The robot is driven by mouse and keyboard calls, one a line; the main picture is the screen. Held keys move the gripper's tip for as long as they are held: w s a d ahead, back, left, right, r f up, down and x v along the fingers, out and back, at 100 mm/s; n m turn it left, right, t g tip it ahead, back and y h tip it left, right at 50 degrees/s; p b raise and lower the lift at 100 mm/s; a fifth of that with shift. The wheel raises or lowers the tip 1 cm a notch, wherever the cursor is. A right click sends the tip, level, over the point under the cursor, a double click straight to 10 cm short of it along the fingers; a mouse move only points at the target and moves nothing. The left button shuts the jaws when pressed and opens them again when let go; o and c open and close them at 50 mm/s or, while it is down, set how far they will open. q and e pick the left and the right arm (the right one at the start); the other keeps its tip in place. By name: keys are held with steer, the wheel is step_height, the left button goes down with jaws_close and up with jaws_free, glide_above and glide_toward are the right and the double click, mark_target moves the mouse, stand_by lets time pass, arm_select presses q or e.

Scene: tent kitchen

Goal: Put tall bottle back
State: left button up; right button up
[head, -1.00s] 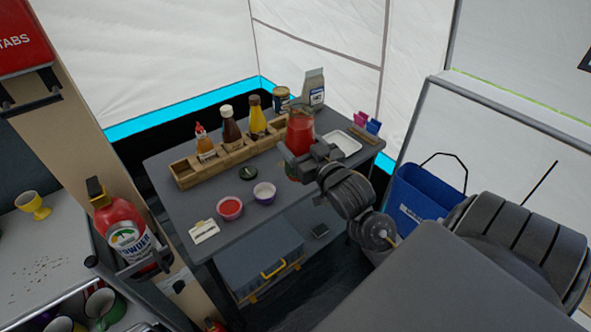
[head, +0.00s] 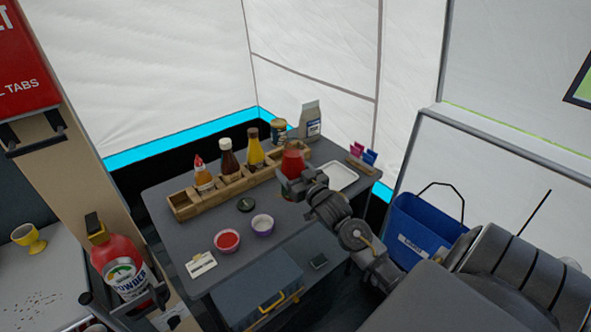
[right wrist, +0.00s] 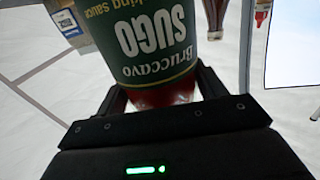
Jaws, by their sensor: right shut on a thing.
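The tall red sauce bottle (head: 292,163) has a green label reading "Bruccavo SUGO", which shows upside down in the right wrist view (right wrist: 150,45). My right gripper (head: 298,182) is shut on its lower part; the fingers stand either side of the glass in the right wrist view (right wrist: 162,88). The bottle is at the front of the right part of the wooden rack (head: 184,208). I cannot tell whether its base touches rack or table. The rack holds a small red-capped bottle (head: 203,177), a brown bottle (head: 227,160) and a yellow bottle (head: 255,150). My left gripper is not in view.
On the grey table (head: 215,268) are a dark round lid (head: 246,205), red-filled (head: 227,240) and white-filled (head: 262,224) bowls and a white card (head: 200,265). A jar (head: 279,128), a bag (head: 309,120) and a white tray (head: 343,176) stand near the back and right.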

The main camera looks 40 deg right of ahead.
steer(key=shift+w+d+f, duration=0.3)
steer(key=shift+w+f, duration=0.1)
steer(key=shift+f, duration=0.1)
steer(key=shift+w+d+f, duration=0.25)
steer(key=shift+w+f, duration=0.15)
steer(key=shift+f, duration=0.05)
steer(key=shift+w+d+f, duration=0.2)
steer(key=shift+w+f, duration=0.05)
steer(key=shift+f, duration=0.1)
step_height(320, 180, down, 2)
steer(key=shift+p, duration=0.3)
steer(key=shift+f, duration=0.5)
steer(key=o, duration=1.8)
steer(key=shift+s+a+f, duration=0.1)
steer(key=shift+f, duration=0.1)
